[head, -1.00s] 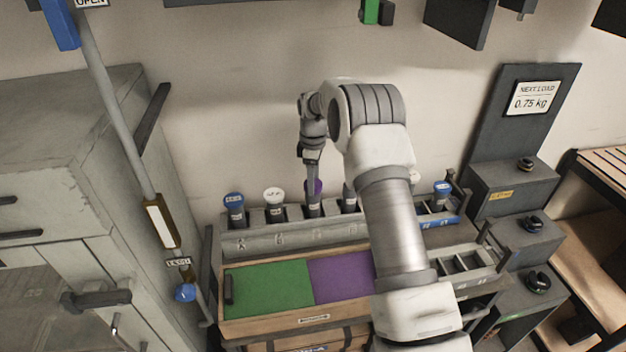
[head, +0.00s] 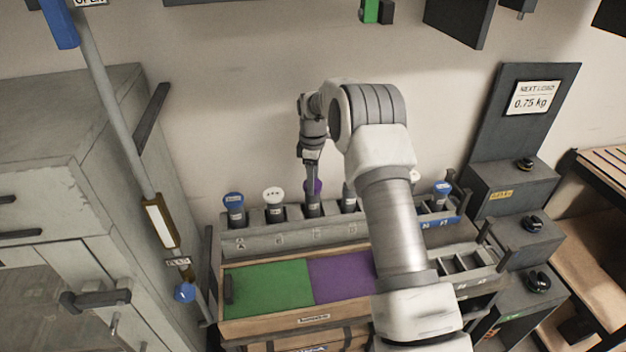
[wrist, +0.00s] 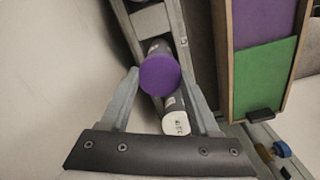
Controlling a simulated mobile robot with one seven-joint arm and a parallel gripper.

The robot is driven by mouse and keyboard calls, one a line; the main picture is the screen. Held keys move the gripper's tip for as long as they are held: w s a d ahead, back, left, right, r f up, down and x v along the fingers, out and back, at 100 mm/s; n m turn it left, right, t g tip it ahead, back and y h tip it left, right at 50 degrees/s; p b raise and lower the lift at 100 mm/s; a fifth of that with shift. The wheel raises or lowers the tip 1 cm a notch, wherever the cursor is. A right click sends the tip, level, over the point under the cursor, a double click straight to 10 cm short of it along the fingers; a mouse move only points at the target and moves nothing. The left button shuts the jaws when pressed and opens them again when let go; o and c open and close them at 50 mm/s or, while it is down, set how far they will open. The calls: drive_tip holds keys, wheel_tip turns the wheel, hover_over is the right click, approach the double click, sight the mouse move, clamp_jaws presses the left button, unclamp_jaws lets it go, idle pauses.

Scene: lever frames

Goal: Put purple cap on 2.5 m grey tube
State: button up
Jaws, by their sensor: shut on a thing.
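The purple cap (wrist: 160,75) sits at the top of a dark grey tube (head: 314,210) standing in the rack (head: 295,238). The tube's body also shows just beyond the cap in the wrist view (wrist: 157,47). My gripper (wrist: 160,78) is shut on the purple cap, with one finger on each side of it. In the head view my gripper (head: 313,184) comes down from above and hides part of the cap. The writing on this tube is too small to read, and I cannot tell whether the cap is fully seated.
A blue-capped tube (head: 234,205) and a white-capped tube (head: 274,199) stand left of it in the rack. Another tube (head: 349,198) to the right is partly hidden by my arm. A tray with green (head: 265,285) and purple (head: 340,277) mats lies in front. A grey cabinet (head: 60,150) is at left.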

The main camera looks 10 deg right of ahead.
drive_tip(key=shift+f, duration=0.45)
idle(0.6)
drive_tip(key=o, duration=1.4)
wheel_tip(320, 180, up, 18)
drive_tip(key=shift+f+b, duration=0.25)
drive_tip(key=shift+b, duration=0.15)
